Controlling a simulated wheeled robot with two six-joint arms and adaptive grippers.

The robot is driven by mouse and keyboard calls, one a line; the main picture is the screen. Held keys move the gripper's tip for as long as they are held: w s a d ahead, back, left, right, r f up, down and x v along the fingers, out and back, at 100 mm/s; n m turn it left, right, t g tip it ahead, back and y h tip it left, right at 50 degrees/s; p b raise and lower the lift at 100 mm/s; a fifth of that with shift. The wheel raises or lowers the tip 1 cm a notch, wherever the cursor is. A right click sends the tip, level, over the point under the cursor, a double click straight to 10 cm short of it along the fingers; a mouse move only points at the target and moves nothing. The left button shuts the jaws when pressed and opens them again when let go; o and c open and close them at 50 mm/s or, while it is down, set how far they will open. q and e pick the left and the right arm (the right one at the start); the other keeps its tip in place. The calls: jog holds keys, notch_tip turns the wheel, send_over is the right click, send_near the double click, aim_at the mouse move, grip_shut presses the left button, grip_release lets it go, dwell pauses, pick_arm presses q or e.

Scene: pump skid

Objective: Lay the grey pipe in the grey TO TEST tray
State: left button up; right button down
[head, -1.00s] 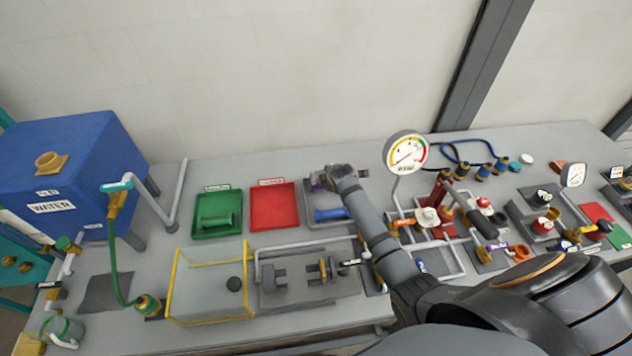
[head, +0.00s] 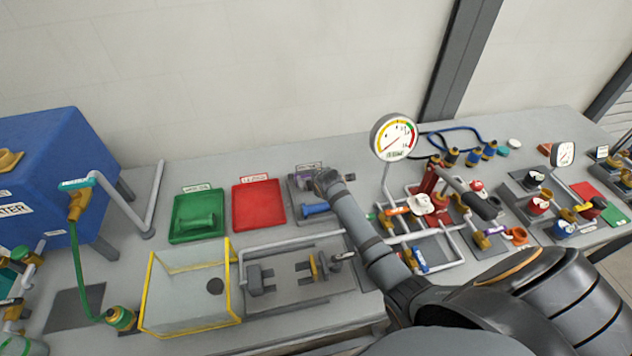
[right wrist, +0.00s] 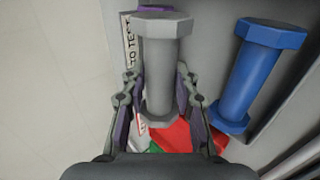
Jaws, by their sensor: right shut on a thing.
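My right gripper (head: 319,182) is shut on the grey pipe (right wrist: 160,72), a flanged piece held between its two fingers in the right wrist view. It is at the back of the grey TO TEST tray (head: 295,210), close to the tray's label (right wrist: 130,42). A blue pipe (head: 315,208) lies in the same tray, to the right of the held pipe in the wrist view (right wrist: 250,75). I cannot tell whether the grey pipe touches the tray floor. In the head view my gripper mostly hides it. My left gripper is not in view.
A pressure gauge (head: 394,137) rises to the right, above pipework. A clear yellow-edged box (head: 190,310) stands in front.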

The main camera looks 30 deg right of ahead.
aim_at(316, 200)
notch_tip(316, 200, down, 5)
jog(key=b, duration=0.2)
jog(key=shift+b, duration=0.3)
jog(key=shift+f, duration=0.3)
dwell(0.4)
jog(key=c, duration=0.9)
grip_release()
jog(key=shift+s, duration=0.15)
jog(key=shift+c, duration=0.2)
jog(key=shift+s+a+f, duration=0.1)
jog(key=shift+s+f, duration=0.1)
jog(key=shift+f, duration=0.1)
jog(key=v, duration=0.8)
jog(key=shift+r, duration=0.45)
jog(key=shift+w, duration=0.25)
